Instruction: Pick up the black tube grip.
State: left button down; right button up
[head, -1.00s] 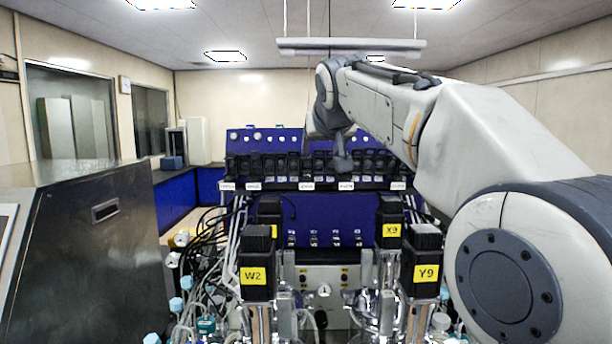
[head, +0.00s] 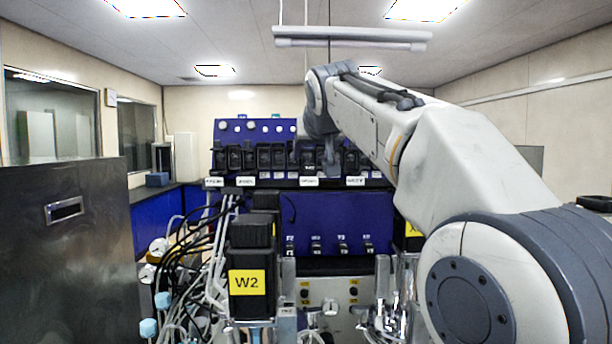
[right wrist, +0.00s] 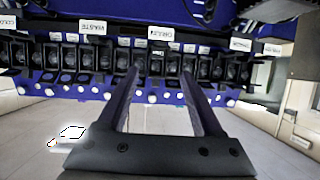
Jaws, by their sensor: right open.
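A row of black grip-like units (head: 265,157) runs along the front of the blue rack in the head view. I cannot tell for sure which one is the black tube grip. In the right wrist view one black unit (right wrist: 157,66) shows between my fingertips, below a white label that seems to read DRAIN. My right gripper (right wrist: 160,73) is open and empty, its two dark fingers reaching toward the row. In the head view the right gripper (head: 315,158) hangs in front of the row, partly hidden by its wrist. My left gripper is out of view.
A black motor block labelled W2 (head: 251,282) stands in front of the rack. Cables and tubes (head: 195,262) crowd the left of it. A steel cabinet (head: 62,250) fills the left side. White labels (head: 309,182) line the shelf edge.

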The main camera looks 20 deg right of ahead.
aim_at(310, 164)
jog(key=p+x, duration=0.2)
jog(key=x, duration=0.2)
jog(key=p+x, duration=0.1)
jog(key=x, duration=0.3)
jog(key=shift+w+d+r+p, duration=0.15)
jog(key=shift+d+r+p, duration=0.05)
jog(key=shift+p, duration=0.2)
jog(key=shift+w+f, duration=0.2)
jog(key=shift+w, duration=0.1)
grip_shut()
